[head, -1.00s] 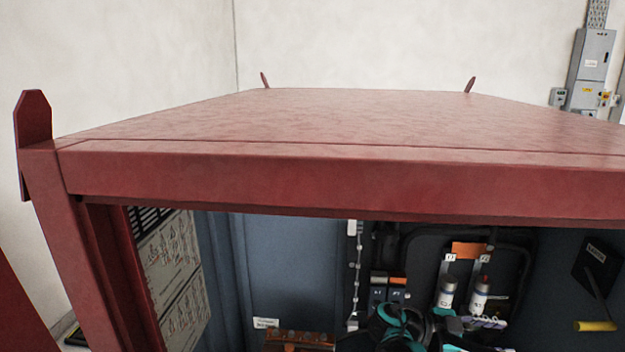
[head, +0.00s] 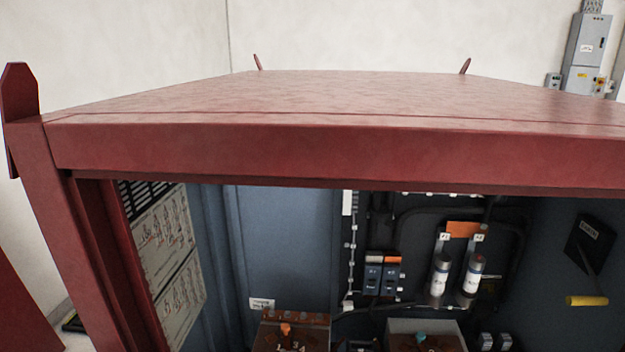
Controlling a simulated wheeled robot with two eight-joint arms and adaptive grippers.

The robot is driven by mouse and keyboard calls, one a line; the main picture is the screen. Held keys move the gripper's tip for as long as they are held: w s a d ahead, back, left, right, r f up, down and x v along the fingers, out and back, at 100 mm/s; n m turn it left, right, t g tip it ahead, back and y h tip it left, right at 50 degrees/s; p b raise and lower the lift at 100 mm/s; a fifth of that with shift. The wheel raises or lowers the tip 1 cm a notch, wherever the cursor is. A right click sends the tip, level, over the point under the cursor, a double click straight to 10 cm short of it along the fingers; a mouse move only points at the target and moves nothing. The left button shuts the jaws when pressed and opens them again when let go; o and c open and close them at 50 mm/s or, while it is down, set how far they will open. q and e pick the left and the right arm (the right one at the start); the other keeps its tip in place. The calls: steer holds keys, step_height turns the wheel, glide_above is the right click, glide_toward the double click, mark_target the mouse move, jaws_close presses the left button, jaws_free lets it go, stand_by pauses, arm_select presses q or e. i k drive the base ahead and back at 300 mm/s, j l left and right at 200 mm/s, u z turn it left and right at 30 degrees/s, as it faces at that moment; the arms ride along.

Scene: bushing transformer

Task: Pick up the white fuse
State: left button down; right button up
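Two upright cylinders that look like fuses stand side by side on the cabinet's dark back panel, under an orange plate. The left fuse (head: 440,277) has a white band with dark print and silver ends. The right fuse (head: 471,277) has a similar pale band and a reddish-brown top. I cannot tell which of them is the white fuse of the task. Neither gripper shows in the head view, and nothing touches the fuses.
A red cabinet frame (head: 330,150) spans the view above the opening. Two blue breakers (head: 382,277) sit left of the fuses. A yellow handle (head: 586,300) hangs at right. Space before the fuses looks clear.

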mark_target(477, 264)
steer(key=z, duration=1.7)
